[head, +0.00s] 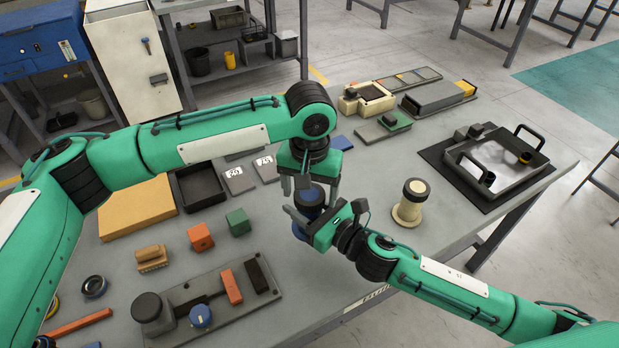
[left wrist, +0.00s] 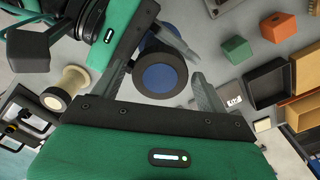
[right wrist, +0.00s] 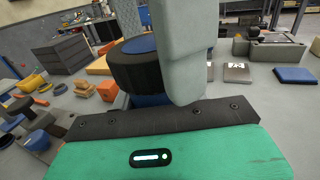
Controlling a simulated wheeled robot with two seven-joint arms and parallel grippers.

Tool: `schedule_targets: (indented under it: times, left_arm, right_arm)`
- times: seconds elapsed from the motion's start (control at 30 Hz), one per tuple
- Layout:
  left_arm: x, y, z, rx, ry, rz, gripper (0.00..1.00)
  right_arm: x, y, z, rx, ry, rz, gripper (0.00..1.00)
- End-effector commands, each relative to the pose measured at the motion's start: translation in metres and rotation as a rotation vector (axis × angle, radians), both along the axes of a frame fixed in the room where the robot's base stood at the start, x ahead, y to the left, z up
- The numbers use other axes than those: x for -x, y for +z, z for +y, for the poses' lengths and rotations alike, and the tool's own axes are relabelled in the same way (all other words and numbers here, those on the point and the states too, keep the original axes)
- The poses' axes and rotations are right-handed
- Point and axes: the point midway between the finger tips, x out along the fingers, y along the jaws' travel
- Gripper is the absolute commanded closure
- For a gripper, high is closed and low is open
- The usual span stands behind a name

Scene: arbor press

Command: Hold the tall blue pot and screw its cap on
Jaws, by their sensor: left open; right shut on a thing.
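The cap also shows from the side in the right wrist view (right wrist: 134,68), above a strip of blue body. My right gripper (head: 308,217) is shut on the pot below the cap. My left gripper (head: 308,186) points down from above, open, its fingers on either side of the cap and apart from it.
A cream pot with a dark lid (head: 411,202) stands to the right. Orange (head: 200,237) and green (head: 238,221) blocks and a grey fixture board (head: 225,306) lie to the left. A tray with black handles (head: 497,165) is at the far right.

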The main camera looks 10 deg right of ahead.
Motion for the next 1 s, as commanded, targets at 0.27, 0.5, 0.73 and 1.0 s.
schedule_targets:
  times: [0.27, 0.5, 0.73, 1.0]
  left_arm:
    - [-0.0001, -0.0025, 0.0002, 0.000, 0.000, 0.000, 0.25]
    - [-0.0001, -0.0023, 0.0003, 0.000, 0.001, 0.000, 0.62]
    - [-0.0001, -0.0023, 0.0003, 0.000, -0.015, 0.000, 0.70]
    - [0.0000, -0.0028, 0.0005, -0.002, -0.350, 0.001, 0.70]
  right_arm:
    - [-0.0002, 0.0016, 0.0001, -0.001, 0.001, -0.003, 1.00]
    - [-0.0002, 0.0015, 0.0001, -0.001, 0.000, -0.003, 1.00]
    - [-0.0002, 0.0015, 0.0001, -0.001, 0.000, -0.003, 1.00]
    - [-0.0002, 0.0014, 0.0001, -0.001, 0.000, -0.002, 1.00]
